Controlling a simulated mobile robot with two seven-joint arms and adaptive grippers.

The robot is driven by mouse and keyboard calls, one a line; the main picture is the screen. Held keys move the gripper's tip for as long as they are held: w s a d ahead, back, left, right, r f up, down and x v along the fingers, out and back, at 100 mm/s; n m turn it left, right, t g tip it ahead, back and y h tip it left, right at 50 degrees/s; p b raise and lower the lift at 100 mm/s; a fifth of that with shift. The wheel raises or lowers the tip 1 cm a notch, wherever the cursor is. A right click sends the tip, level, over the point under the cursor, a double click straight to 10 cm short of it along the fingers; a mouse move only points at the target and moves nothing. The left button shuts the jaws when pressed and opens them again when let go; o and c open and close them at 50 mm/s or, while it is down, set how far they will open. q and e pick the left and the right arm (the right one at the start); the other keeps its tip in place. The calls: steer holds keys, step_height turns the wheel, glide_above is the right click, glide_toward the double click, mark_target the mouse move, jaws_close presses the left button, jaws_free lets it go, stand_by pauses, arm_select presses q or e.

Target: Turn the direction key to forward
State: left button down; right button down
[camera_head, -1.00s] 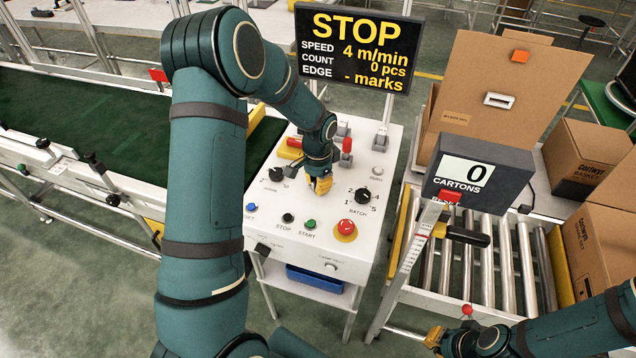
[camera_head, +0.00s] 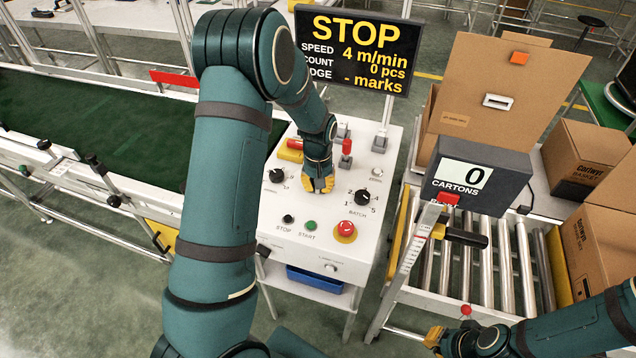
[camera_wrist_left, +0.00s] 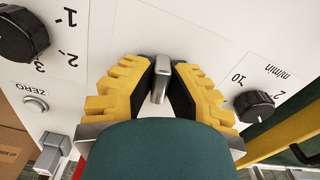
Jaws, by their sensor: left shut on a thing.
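The white control panel (camera_head: 340,257) stands in front of me. My left gripper (camera_head: 318,189) points down onto it, between the speed knob (camera_head: 276,176) and the batch knob (camera_head: 362,197). In the left wrist view the yellow fingers of my left gripper (camera_wrist_left: 161,66) are closed around a small grey metal key (camera_wrist_left: 160,82), the direction key by its place. The gripper hides the key in the head view, and the key's markings do not show. My right gripper (camera_head: 435,337) hangs at the lower right, away from the panel; its opening is unclear.
The panel also bears a red emergency button (camera_head: 345,229), a green start button (camera_head: 310,226) and a black stop button (camera_head: 288,219). The display (camera_head: 350,48) behind reads STOP. A green belt (camera_head: 90,130) lies left, a roller conveyor (camera_head: 500,265) with a cartons counter (camera_head: 476,176) right.

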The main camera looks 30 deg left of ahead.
arm_select(q)
steer(key=n+p, duration=0.2)
steer(key=n, duration=0.4)
steer(key=shift+f, duration=0.1)
steer(key=shift+n, duration=0.4)
steer(key=c, duration=1)
jaws_free()
step_height(320, 180, up, 12)
steer(key=shift+r, duration=0.1)
